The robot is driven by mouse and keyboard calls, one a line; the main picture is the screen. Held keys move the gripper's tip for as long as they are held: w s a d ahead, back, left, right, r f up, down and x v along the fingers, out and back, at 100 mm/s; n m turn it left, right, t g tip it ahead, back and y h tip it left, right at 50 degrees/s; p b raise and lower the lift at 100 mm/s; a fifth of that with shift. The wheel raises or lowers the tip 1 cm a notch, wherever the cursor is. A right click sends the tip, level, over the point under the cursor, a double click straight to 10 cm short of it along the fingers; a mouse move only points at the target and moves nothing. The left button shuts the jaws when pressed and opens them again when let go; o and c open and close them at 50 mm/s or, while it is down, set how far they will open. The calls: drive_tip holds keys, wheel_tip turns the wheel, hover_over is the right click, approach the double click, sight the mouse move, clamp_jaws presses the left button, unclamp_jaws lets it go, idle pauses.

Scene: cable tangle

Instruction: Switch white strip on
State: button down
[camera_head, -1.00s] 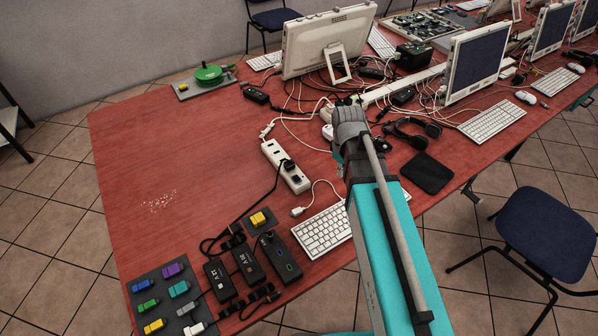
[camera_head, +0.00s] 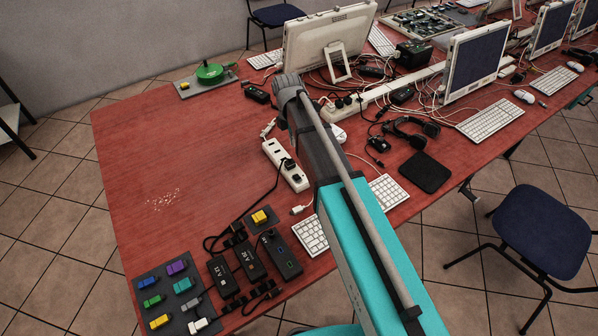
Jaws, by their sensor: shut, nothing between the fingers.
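A white power strip (camera_head: 270,149) lies on the red table left of my arm, running from upper left to lower right. Black plugs sit in its middle and lower part, and a black cable runs from it toward the front. Its switch is too small to make out. A second, longer white strip (camera_head: 372,95) lies further back, with dark plugs at its near end. My arm reaches over the table just right of the nearer strip, and its grey wrist end (camera_head: 288,86) is beyond that strip. The fingers of my gripper are hidden behind the arm.
Black power bricks (camera_head: 250,262) and a mat of coloured adapters (camera_head: 150,281) lie at the front left. My arm partly covers a keyboard (camera_head: 388,192). Monitors (camera_head: 326,45), loose cables and headphones (camera_head: 411,131) crowd the back and right.

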sight(299, 177)
drive_tip(key=shift+f, duration=0.15)
idle(0.3)
drive_tip(key=f+b, duration=0.4)
drive_tip(key=s+d+f+b, duration=0.1)
drive_tip(key=f+b, duration=0.8)
drive_tip(key=b, duration=0.1)
drive_tip(key=shift+s+d+f, duration=0.15)
drive_tip(key=shift+s+f, duration=0.15)
drive_tip(key=shift+s, duration=0.1)
idle(0.6)
drive_tip(key=shift+d, duration=0.1)
